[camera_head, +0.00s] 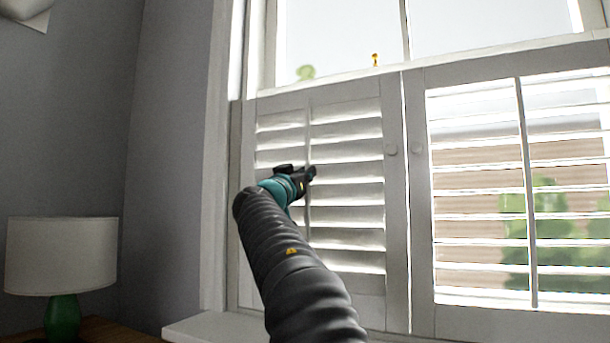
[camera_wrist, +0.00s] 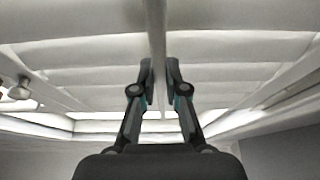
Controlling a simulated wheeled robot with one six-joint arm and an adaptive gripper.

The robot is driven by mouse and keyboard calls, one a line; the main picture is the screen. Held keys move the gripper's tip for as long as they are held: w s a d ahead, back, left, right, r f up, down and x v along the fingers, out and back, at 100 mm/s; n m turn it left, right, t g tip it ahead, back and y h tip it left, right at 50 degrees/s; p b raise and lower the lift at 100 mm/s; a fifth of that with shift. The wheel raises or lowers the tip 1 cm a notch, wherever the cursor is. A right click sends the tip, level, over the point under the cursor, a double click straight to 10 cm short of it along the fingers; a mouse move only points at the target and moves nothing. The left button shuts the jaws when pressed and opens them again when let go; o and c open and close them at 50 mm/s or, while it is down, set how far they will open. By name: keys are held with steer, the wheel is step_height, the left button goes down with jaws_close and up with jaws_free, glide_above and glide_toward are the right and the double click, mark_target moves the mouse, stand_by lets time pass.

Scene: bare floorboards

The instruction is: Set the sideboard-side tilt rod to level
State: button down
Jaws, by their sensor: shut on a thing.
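The left shutter panel's tilt rod (camera_head: 308,218) is a thin upright grey-white bar in front of its slats. This panel is on the side of the lamp and wooden top. Its white slats (camera_head: 347,150) are tilted and overlap, hiding most of the outdoors. My gripper (camera_head: 311,173) is at the rod, around mid-height of the panel. In the wrist view the rod (camera_wrist: 156,35) runs down between the fingers of my gripper (camera_wrist: 160,72), which is shut on it. The exact contact is partly hidden by the fingers.
The right panel's slats (camera_head: 480,200) are near level, with the outdoors showing between them. Round knobs sit on the meeting stiles. A lamp (camera_head: 60,255) with a green base stands on a wooden top (camera_head: 115,332) at lower left. A white sill (camera_head: 205,327) projects below.

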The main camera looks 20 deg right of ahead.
step_height(320, 180, down, 3)
steer(key=b, duration=0.4)
steer(key=c, duration=1.2)
jaws_free()
steer(key=v, duration=1.2)
